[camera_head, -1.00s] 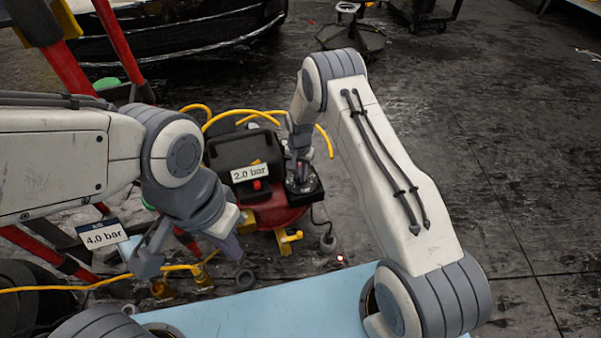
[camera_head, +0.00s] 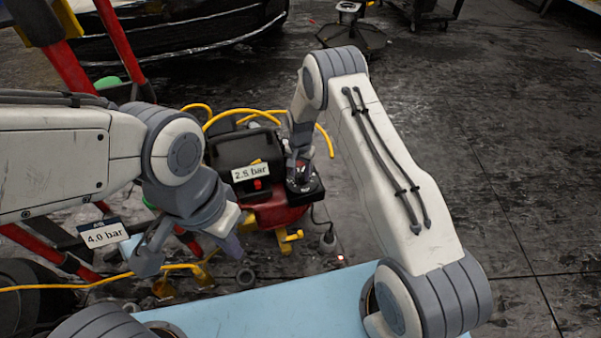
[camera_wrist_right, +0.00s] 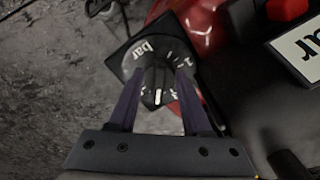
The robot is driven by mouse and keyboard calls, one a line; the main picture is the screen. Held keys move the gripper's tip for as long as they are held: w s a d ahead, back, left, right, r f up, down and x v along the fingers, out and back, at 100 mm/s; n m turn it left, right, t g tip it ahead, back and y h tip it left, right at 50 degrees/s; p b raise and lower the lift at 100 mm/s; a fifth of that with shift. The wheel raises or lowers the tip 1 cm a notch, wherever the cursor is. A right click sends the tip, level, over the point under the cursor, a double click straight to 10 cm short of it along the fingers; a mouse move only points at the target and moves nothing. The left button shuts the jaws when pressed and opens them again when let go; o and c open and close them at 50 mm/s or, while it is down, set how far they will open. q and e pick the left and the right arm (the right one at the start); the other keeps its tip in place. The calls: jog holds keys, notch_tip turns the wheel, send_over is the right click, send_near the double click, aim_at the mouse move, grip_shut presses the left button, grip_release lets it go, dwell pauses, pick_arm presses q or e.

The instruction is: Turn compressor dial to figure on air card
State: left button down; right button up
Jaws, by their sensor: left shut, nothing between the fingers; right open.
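The compressor (camera_head: 285,212) is red and black and stands on the floor. Its white readout (camera_head: 251,172) shows 2.5 bar. The air card (camera_head: 103,236) at the left reads 4.0 bar. The black dial (camera_wrist_right: 158,60), with white marks and "bar" on it, sits on a square black plate. My right gripper (camera_wrist_right: 158,88) is open, its two dark fingers on either side of the dial; I cannot tell if they touch it. In the head view the dial is largely hidden under that gripper (camera_head: 300,170). My left gripper (camera_head: 230,246) is shut and empty, left of and nearer than the compressor.
Yellow hoses (camera_head: 240,116) loop behind the compressor. A red frame (camera_head: 68,68) stands at the left. A light blue surface (camera_head: 270,310) lies in front. A red switch (camera_wrist_right: 286,9) is beside the dial in the wrist view. The floor at right is clear.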

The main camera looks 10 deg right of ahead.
aim_at(300, 176)
notch_tip(300, 176, up, 10)
jog(key=p, duration=0.2)
jog(key=shift+p, duration=0.35)
jog(key=s+a+r+n, duration=0.3)
jog(key=s+a+r, duration=0.25)
jog(key=r, duration=0.35)
jog(key=s+a+r+n, duration=0.3)
jog(key=s+a+r, duration=0.2)
jog(key=s+r, duration=0.25)
jog(key=s+r+n+y, duration=0.1)
jog(key=s+r+n, duration=0.3)
jog(key=s, duration=0.7)
jog(key=s+r+n, duration=0.4)
jog(key=s, duration=0.7)
notch_tip(300, 176, up, 29)
jog(key=d+p, duration=0.1)
jog(key=p, duration=2.7)
jog(key=shift+s+f+p, duration=0.2)
jog(key=shift+s+p, duration=0.1)
jog(key=shift+p, duration=0.05)
